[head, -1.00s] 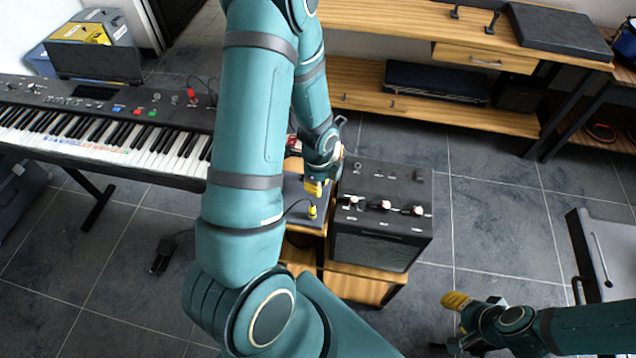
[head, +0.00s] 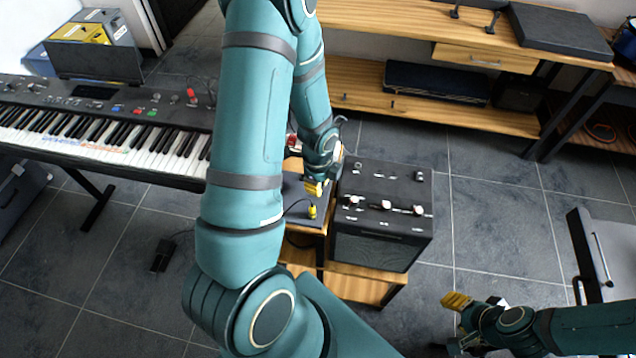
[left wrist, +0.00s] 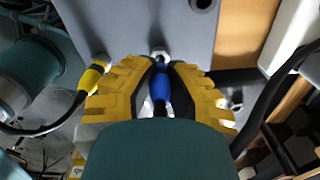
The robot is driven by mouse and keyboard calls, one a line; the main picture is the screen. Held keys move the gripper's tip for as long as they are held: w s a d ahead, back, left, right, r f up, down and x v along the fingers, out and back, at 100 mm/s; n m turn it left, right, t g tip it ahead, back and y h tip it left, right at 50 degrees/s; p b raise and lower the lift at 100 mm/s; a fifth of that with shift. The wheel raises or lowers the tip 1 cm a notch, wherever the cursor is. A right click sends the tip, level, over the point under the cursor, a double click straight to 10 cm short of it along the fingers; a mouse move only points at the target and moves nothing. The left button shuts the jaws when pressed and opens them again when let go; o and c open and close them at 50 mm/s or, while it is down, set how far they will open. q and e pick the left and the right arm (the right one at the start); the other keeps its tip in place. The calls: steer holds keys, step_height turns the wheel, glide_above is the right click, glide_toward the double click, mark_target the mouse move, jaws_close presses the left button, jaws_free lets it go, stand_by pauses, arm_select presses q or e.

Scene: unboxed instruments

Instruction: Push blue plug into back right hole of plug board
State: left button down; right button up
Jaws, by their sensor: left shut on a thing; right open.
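The blue plug (left wrist: 160,88) is between the yellow fingers of my left gripper (left wrist: 160,82), which is shut on it. Its pale tip points at the grey plug board (left wrist: 125,28); I cannot tell whether the tip is inside a hole. A dark open hole (left wrist: 203,3) shows at the top of the board. In the head view my left gripper (head: 315,188) is low over the plug board (head: 297,222), and the blue plug is hidden there. A yellow plug (head: 312,212) with a black cable stands in front of it. My right gripper (head: 457,302) is open and empty, away at lower right.
A black amplifier (head: 385,215) with knobs stands close to the right of the board, on a wooden stand (head: 345,284). A keyboard (head: 110,130) is at left. A wooden shelf unit (head: 440,115) is at the back.

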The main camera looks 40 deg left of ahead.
arm_select(q)
steer(key=shift+f+b, duration=0.8)
steer(key=shift+f, duration=0.2)
stand_by(0.3)
steer(key=c, duration=1)
jaws_free()
steer(key=shift+r, duration=0.1)
step_height(320, 180, up, 12)
steer(key=shift+f, duration=0.1)
